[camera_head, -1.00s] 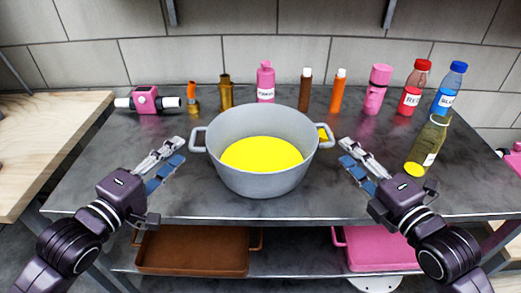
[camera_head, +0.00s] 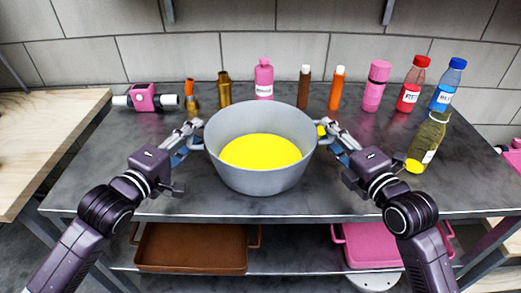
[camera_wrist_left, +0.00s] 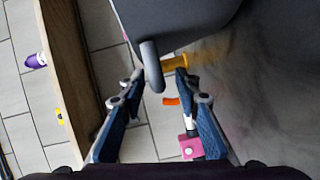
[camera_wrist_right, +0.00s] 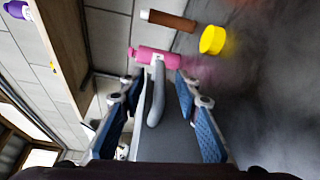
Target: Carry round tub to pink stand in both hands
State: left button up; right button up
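The grey round tub (camera_head: 262,180) stands upright on the dark table, with a yellow surface (camera_head: 260,150) inside it. My left gripper (camera_head: 187,137) is at the tub's left handle. In the left wrist view the handle (camera_wrist_left: 151,65) lies between the spread fingers (camera_wrist_left: 156,90). My right gripper (camera_head: 333,138) is at the right handle. In the right wrist view that handle (camera_wrist_right: 157,92) lies between the spread fingers (camera_wrist_right: 157,88). Both grippers are open, with gaps beside the handles. I cannot identify a pink stand for certain.
Several bottles line the back of the table (camera_head: 90,190), including a pink one (camera_head: 264,80) and a red one (camera_head: 411,85). A tilted olive bottle (camera_head: 428,140) is near my right arm. Brown (camera_head: 190,250) and pink (camera_head: 375,248) trays sit on the lower shelf.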

pick_arm(q)
jog(key=shift+c, duration=0.2)
pick_arm(e)
jog(key=shift+c, duration=0.2)
pick_arm(q)
grip_shut()
pick_arm(e)
grip_shut()
